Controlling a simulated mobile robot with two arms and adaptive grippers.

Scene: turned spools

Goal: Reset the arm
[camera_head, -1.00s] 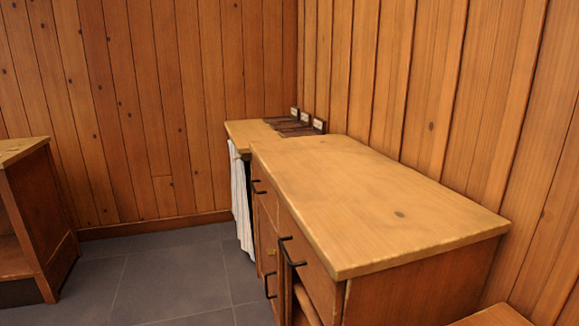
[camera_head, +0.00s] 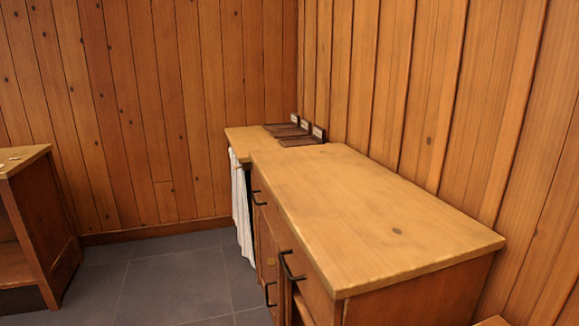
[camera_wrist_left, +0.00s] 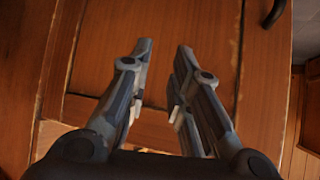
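My left gripper (camera_wrist_left: 160,62) shows in the left wrist view with its two dark fingers apart and nothing between them. It is open in front of a wooden cabinet door (camera_wrist_left: 205,25); I cannot tell how far off the door is. Neither gripper nor either arm shows in the head view. My right gripper is in no frame.
A wooden cabinet with a bare top (camera_head: 370,215) and black handles stands along the right wall. Behind it are dark trays with small labels (camera_head: 300,134) and a striped cloth (camera_head: 241,205). Another cabinet (camera_head: 40,220) is at left. Grey floor (camera_head: 165,280) between them is clear.

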